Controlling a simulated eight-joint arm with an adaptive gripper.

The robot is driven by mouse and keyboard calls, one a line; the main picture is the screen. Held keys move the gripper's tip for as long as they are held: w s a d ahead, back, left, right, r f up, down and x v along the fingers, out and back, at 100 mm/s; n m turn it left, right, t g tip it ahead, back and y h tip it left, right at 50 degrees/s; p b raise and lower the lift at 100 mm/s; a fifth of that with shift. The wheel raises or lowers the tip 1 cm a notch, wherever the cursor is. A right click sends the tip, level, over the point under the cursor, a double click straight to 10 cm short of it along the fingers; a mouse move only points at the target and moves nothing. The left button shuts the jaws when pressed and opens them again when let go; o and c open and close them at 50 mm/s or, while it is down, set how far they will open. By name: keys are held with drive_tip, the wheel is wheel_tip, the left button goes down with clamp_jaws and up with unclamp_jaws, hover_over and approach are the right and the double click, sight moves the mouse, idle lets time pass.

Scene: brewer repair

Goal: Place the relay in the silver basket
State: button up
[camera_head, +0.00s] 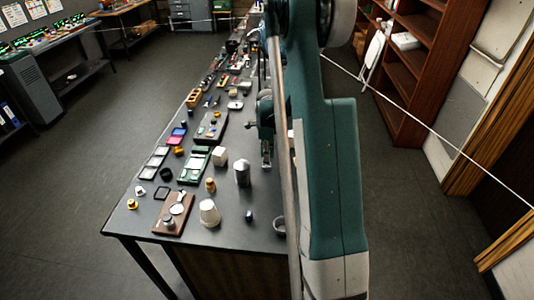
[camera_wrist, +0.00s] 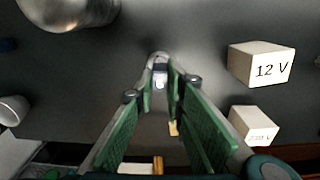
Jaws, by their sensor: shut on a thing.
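My gripper (camera_head: 266,160) hangs over the right side of the long dark bench. In the wrist view its green-padded fingers (camera_wrist: 161,85) are closed in around a small pale, shiny piece (camera_wrist: 160,72) at their tips. I cannot tell from its shape whether it is the relay. Part of it is hidden by the fingers. A round silver vessel (camera_wrist: 68,8) is cut off at the top left of the wrist view. A small grey bowl-like thing (camera_head: 279,227) stands by the bench's right edge, partly behind my arm. I cannot tell which is the silver basket.
White blocks stand right of my fingers, one marked "12 V" (camera_wrist: 262,65) and another below it (camera_wrist: 254,125). Many small parts crowd the far bench.

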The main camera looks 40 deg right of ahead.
drive_tip(key=shift+f, duration=0.4)
drive_tip(key=o, duration=0.9)
drive_tip(key=shift+r, duration=0.1)
drive_tip(key=shift+r+p, duration=0.65)
drive_tip(key=shift+r, duration=2.75)
drive_tip(key=shift+a, duration=0.1)
